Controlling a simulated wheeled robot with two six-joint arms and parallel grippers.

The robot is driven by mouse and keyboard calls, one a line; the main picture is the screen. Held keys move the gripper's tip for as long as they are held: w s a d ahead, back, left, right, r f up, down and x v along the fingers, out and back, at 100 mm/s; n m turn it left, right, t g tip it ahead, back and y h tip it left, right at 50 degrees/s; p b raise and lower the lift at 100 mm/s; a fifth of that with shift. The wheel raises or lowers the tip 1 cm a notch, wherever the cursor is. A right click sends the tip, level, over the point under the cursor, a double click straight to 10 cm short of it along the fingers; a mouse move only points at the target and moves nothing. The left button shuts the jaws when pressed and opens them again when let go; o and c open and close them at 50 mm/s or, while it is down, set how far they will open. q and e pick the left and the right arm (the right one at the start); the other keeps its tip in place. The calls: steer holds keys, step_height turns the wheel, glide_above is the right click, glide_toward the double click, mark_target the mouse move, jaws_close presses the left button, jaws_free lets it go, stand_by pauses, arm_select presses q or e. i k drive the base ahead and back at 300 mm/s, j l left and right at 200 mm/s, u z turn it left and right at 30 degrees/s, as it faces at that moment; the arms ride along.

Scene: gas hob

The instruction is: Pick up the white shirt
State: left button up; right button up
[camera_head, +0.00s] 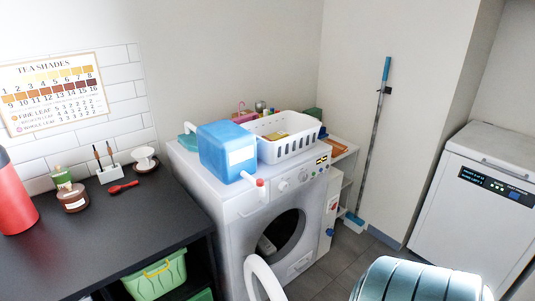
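The washing machine (232,227) stands in the middle. Its round door (258,272) appears swung open toward me, leaving the dark drum opening (288,232) uncovered. A small pale item (265,245) shows at the left inside the opening; I cannot tell whether it is the white shirt. No other shirt shows clearly. Neither of my grippers is in view.
A blue container (226,148) and a white basket (290,146) stand on the machine. A dark counter (120,222) is at left, with a green bin (156,278) below. A ribbed teal object (415,282) fills the lower right. Grey floor (345,262) lies between.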

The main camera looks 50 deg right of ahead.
mark_target(265, 246)
steer(key=l, duration=1.35)
steer(key=k+l, duration=0.15)
steer(key=l, duration=1.15)
steer(key=i+l, duration=0.1)
steer(key=l, duration=1.15)
steer(key=l+z, duration=0.25)
steer(key=z, duration=0.2)
steer(key=i+l+z, duration=0.2)
steer(key=z, duration=0.2)
